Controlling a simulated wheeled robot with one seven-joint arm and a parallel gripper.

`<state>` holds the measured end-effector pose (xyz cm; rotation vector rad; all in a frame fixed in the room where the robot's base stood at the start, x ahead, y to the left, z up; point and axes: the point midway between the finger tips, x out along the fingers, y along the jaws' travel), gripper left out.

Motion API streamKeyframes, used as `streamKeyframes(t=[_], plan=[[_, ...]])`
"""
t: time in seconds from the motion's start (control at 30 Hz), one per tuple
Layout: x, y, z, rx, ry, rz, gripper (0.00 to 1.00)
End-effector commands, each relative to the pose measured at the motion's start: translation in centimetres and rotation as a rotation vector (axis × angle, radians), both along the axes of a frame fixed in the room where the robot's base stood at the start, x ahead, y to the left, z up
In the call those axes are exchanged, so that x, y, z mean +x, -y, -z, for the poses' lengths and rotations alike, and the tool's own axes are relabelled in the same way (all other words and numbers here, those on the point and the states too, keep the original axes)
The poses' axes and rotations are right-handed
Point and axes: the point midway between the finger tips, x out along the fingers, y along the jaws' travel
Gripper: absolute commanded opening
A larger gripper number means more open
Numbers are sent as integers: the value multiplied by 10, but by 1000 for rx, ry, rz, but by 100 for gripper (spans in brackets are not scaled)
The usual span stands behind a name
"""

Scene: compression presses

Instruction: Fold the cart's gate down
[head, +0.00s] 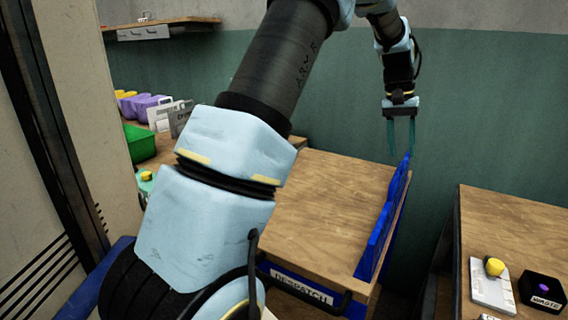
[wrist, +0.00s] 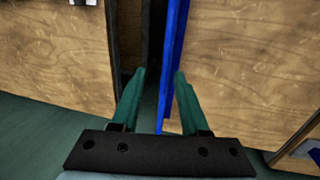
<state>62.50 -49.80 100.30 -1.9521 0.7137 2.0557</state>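The cart (head: 330,190) has a wooden top and a "DESPATCH" label (head: 302,287) on its near side. Its blue gate (head: 383,223) stands upright along the right edge of the top. My gripper (head: 401,150) points down at the gate's far end, its two green fingers apart and nothing held. In the wrist view, the gate (wrist: 174,55) is a thin blue strip running between the fingers (wrist: 160,75), closer to the right one. Whether either finger touches it, I cannot tell.
A wooden bench (head: 515,225) stands right of the cart across a narrow dark gap. It carries a white plate with a yellow button (head: 493,267) and a black "WASTE" box (head: 541,292). A back-left bench holds a green bin (head: 139,143) and purple bins (head: 146,106). My arm hides the cart's left part.

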Motion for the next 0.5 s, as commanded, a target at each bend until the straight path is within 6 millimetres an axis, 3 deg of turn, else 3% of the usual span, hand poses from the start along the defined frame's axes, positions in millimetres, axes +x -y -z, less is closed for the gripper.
streamKeyframes(t=[0.4, 0.5], plan=[[8, -13, -69, -2, 4, -2, 45], [8, -30, -66, 7, 9, -28, 45]])
